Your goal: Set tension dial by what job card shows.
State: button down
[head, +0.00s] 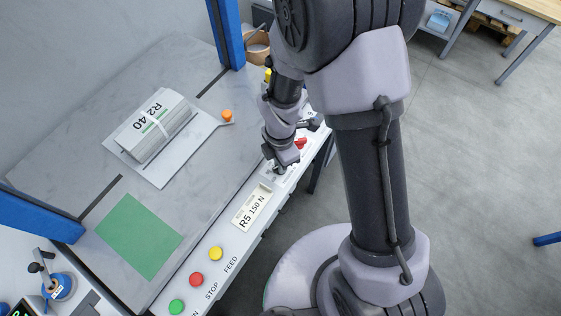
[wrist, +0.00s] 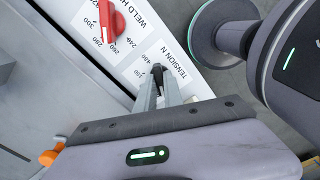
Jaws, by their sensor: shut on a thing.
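The job card (head: 252,208) lies in a holder on the front panel and reads "R5 150 N", with smaller print too fine to read. My gripper (head: 279,168) is down at the panel beyond the card. In the wrist view my gripper (wrist: 160,84) is shut on the black tension dial (wrist: 157,69), beside the printed label "TENSION N". Numbers are printed around the dial. The fingers cover much of the dial and part of its scale, so I cannot tell the exact setting.
A red weld-heat knob (wrist: 110,24) sits close beside the tension dial. Yellow (head: 215,253), red (head: 196,279) and green (head: 177,306) buttons line the near panel.

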jog(key=m, duration=0.6)
jog(key=shift+b, duration=0.4)
jog(key=m+b, duration=0.1)
jog(key=m, duration=0.5)
jog(key=shift+m, duration=0.3)
jog(key=m+b, duration=0.1)
jog(key=m, duration=0.3)
jog(key=shift+m, duration=0.3)
jog(key=shift+m+b, duration=0.6)
jog(key=shift+m, duration=1.4)
jog(key=c, duration=1.5)
grip_release()
jog(key=shift+o, duration=0.2)
jog(key=shift+r, duration=0.1)
